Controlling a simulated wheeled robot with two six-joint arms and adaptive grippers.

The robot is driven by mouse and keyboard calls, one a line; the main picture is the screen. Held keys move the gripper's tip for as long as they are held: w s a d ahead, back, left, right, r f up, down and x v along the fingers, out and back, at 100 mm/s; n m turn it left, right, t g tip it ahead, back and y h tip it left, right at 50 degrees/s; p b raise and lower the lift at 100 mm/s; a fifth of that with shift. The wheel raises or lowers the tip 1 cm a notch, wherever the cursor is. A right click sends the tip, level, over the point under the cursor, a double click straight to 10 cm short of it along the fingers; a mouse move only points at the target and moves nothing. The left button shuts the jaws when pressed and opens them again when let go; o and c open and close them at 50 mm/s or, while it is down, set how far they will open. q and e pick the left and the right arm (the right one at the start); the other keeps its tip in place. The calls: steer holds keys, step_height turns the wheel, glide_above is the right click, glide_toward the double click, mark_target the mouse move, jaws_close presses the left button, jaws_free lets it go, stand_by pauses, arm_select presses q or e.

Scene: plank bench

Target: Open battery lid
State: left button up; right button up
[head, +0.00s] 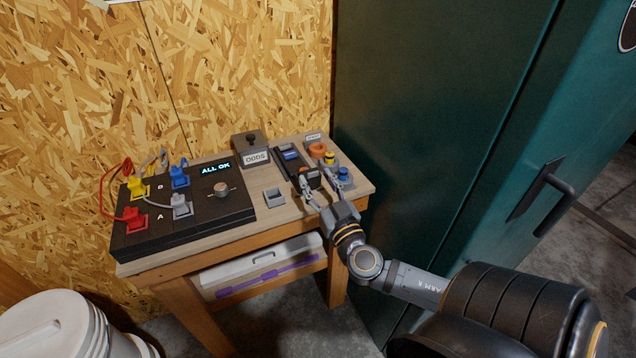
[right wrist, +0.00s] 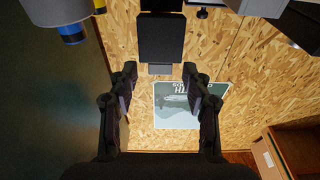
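A dark, boxy device (head: 290,160) with a blue patch on top lies on the right part of the bench; I take it for the battery holder. An orange-and-black part shows at its near end, partly hidden by my gripper. My right gripper (head: 322,181) is over the bench's front right, its fingers spread and empty. In the right wrist view the open gripper (right wrist: 160,80) has a black block (right wrist: 160,38) with a grey lower edge ahead of it, between the finger lines. I cannot tell whether the fingers touch anything. My left gripper is out of view.
A stand with orange, yellow and blue parts (head: 343,173) is close to the right finger. A small grey tray (head: 274,198), an ODDS box (head: 253,152) and a black plug panel (head: 170,222) reading ALL OK stand left. A green cabinet (head: 430,120) borders the bench's right.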

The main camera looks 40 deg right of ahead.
steer(key=shift+s, duration=0.1)
steer(key=v, duration=1.1)
steer(key=shift+s+a, duration=0.15)
steer(key=shift+s, duration=0.25)
steer(key=shift+f, duration=0.1)
